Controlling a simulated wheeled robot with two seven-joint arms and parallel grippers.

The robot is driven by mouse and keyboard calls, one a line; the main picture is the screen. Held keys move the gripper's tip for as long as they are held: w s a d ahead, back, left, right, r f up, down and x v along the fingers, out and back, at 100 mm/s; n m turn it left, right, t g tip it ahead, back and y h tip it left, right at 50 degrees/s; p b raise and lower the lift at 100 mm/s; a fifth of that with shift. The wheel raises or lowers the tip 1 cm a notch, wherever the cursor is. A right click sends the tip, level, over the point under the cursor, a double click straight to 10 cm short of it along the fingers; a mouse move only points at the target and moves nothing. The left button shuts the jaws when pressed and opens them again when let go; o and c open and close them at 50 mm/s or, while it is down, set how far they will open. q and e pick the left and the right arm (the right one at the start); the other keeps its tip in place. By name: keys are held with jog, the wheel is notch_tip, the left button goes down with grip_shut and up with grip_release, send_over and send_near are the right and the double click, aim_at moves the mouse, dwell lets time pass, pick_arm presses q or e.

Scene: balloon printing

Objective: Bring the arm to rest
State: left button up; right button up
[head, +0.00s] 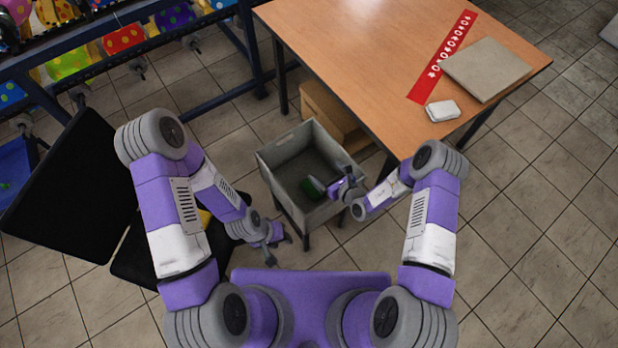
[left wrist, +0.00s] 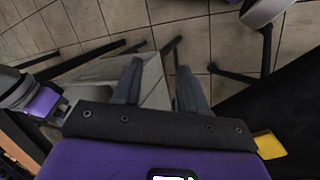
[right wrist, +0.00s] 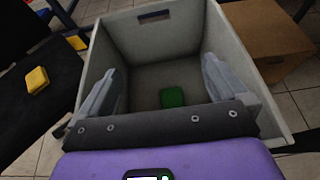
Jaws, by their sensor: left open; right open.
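My left gripper (head: 277,241) is open and empty, low in front of my base, to the left of the grey bin. In the left wrist view its two fingers (left wrist: 160,88) stand apart, with tiled floor and a wall of the bin beyond them. My right gripper (head: 338,187) is open over the grey bin (head: 269,165). In the right wrist view its fingers (right wrist: 165,90) are spread, with nothing between them. A green block (right wrist: 172,97) lies on the bin's floor, beyond the fingers and apart from them. It also shows in the head view (head: 312,188).
A wooden table (head: 350,50) holds a red strip (head: 440,60), a grey flat board (head: 487,68) and a white box (head: 443,111). A cardboard box (head: 325,108) stands under it. A black chair (head: 75,190) is at the left, with a yellow block (right wrist: 37,80) on it.

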jog(key=shift+s+d, duration=0.15)
jog(key=shift+s, duration=0.05)
jog(key=shift+r, duration=0.1)
jog(key=s+a+n+g+y, duration=0.1)
jog(key=s+a+n+g, duration=0.1)
jog(key=s+n+g, duration=0.65)
jog(key=s+a+n+g+y, duration=0.15)
jog(key=s+n+g, duration=0.25)
jog(key=s, duration=0.9)
jog(key=s+d+n+g+h, duration=0.2)
jog(key=s+d+n+h, duration=0.2)
jog(key=s+d+n, duration=0.15)
jog(key=w+d+n+t, duration=0.1)
jog(key=n, duration=0.1)
jog(key=w+r+n+t+h, duration=0.1)
jog(key=n, duration=0.2)
jog(key=w+d+n+t+h, duration=0.1)
jog(key=n+t, duration=0.1)
jog(key=n, duration=0.1)
jog(key=shift+d+r, duration=0.35)
